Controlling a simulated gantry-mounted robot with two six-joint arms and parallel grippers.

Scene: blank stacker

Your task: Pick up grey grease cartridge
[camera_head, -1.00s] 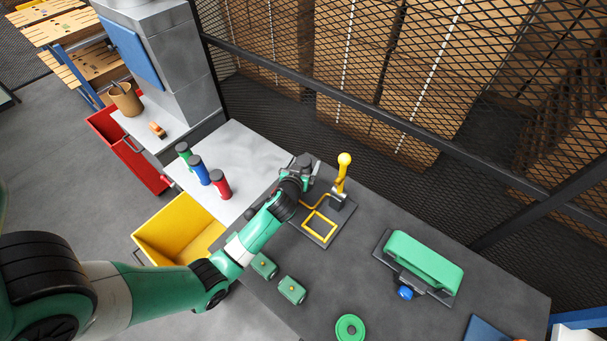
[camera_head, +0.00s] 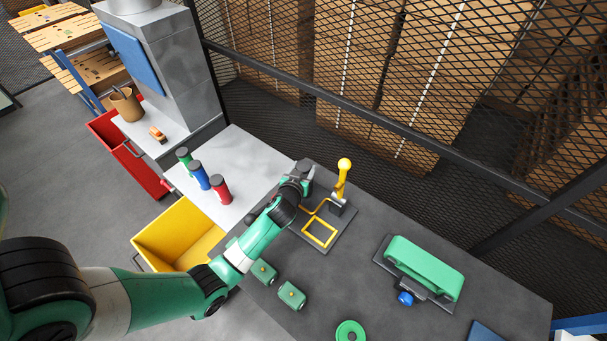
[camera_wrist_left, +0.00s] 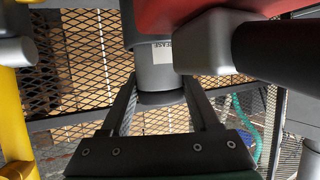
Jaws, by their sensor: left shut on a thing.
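The grey grease cartridge (camera_wrist_left: 158,72) shows in the left wrist view as a grey cylinder with a dark end and a white label reading "EASE" in part. It sits between the two fingers of my left gripper (camera_wrist_left: 163,108), which is shut on it. In the head view my left gripper (camera_head: 306,171) is over the dark table's far left corner, beside the yellow-knobbed lever (camera_head: 342,180). The cartridge cannot be made out clearly there. My right gripper is not in view.
Green (camera_head: 184,160), blue (camera_head: 199,175) and red (camera_head: 220,189) cartridges stand on the pale table (camera_head: 247,155). A yellow bin (camera_head: 160,238) is in front. Green blocks (camera_head: 291,295) and a green press-like unit (camera_head: 424,265) are on the dark table (camera_head: 375,300). Mesh fencing is behind.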

